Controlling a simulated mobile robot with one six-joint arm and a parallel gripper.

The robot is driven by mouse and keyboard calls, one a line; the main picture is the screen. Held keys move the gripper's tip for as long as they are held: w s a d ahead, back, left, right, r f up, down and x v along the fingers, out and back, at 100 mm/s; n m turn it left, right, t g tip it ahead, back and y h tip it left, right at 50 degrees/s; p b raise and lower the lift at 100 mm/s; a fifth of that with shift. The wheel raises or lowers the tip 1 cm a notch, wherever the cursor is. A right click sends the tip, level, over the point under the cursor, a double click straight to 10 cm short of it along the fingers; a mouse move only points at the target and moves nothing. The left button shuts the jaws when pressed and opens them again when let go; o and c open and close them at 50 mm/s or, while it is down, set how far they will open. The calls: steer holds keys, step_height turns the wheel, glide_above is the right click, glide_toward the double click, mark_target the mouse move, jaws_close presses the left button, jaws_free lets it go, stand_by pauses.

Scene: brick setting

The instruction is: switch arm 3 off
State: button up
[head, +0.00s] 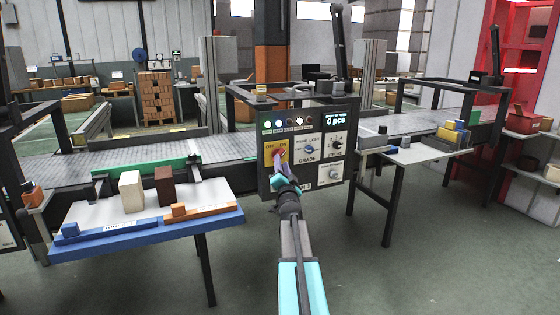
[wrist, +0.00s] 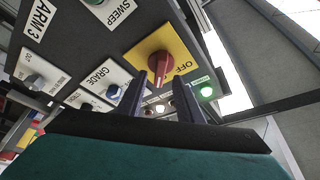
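A control box (head: 305,150) stands at the conveyor. Its red rotary knob sits on a yellow plate (head: 267,153) marked OFF and ON at the box's left. In the wrist view, the red knob (wrist: 161,62) and the OFF lettering appear upside down, with an ARM 3 label (wrist: 38,18) on the same panel. My gripper (head: 279,168) is in front of the knob and partly hides it. In the wrist view, my gripper (wrist: 160,82) has its two dark fingers apart, one on each side of the knob's lower part. I cannot tell whether they touch it.
A green lamp (wrist: 206,92) is lit near the plate. A white table (head: 90,212) with blocks and trays stands left; another table (head: 418,152) stands right. Floor between them is clear.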

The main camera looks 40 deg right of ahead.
steer(key=shift+x, duration=1.8)
jaws_close()
